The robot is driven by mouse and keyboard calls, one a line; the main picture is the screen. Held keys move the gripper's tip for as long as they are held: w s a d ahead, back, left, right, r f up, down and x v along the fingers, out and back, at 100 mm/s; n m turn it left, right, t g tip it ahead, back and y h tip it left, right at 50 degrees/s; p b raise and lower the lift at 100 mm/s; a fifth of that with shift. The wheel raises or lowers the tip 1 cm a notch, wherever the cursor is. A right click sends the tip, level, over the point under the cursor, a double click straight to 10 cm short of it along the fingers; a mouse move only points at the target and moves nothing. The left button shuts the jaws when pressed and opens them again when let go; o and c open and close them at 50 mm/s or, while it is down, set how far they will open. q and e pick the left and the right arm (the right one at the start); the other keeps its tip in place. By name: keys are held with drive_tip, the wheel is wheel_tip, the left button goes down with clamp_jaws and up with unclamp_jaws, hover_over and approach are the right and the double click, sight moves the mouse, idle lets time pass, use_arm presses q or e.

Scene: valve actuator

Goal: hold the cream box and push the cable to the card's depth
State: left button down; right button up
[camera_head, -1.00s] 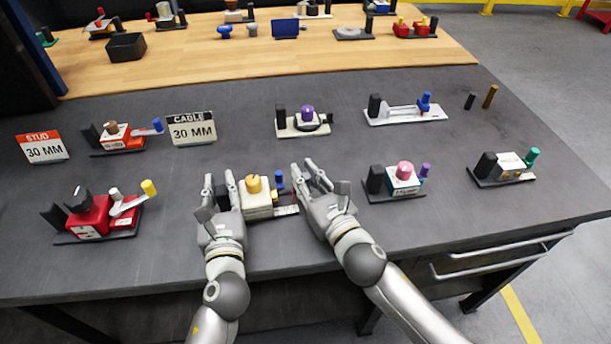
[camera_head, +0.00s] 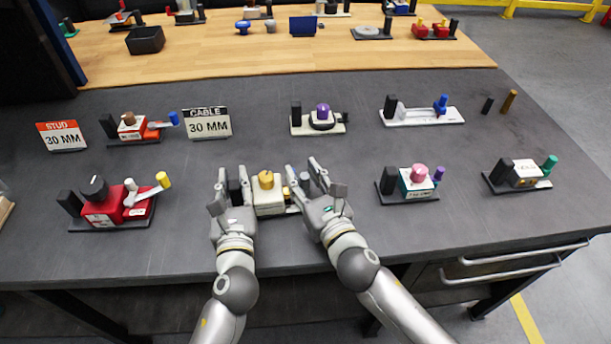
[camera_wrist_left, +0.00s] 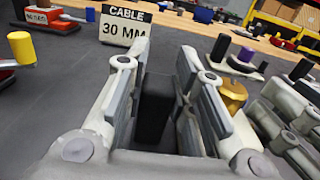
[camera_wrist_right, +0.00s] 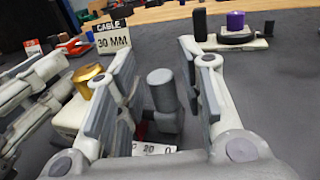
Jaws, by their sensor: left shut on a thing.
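The cream box (camera_head: 270,209) has a gold knob (camera_head: 266,179) on top and sits near the table's front edge. My left gripper (camera_head: 231,186) is shut on the black block at the box's left end; the block (camera_wrist_left: 155,108) shows between its pads. My right gripper (camera_head: 318,177) is just right of the box. In the right wrist view its fingers stand apart around a blue-grey upright cylinder (camera_wrist_right: 162,92), with gaps visible. A pale numbered strip (camera_wrist_right: 153,149) lies below it, partly hidden. The cable card (camera_head: 207,123) reads "CABLE 30 MM". The cable itself is not clear.
A red unit (camera_head: 117,205) with a yellow-tipped lever stands left. The stud card (camera_head: 62,136) and other units stand farther back. Bare grey tabletop (camera_head: 345,155) lies behind my grippers.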

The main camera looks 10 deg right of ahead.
use_arm(q)
drive_tip(key=shift+f, duration=0.15)
use_arm(e)
drive_tip(key=shift+s, duration=0.1)
drive_tip(key=v, duration=1.2)
use_arm(q)
drive_tip(key=c, duration=1.1)
unclamp_jaws()
drive_tip(key=shift+c, duration=0.2)
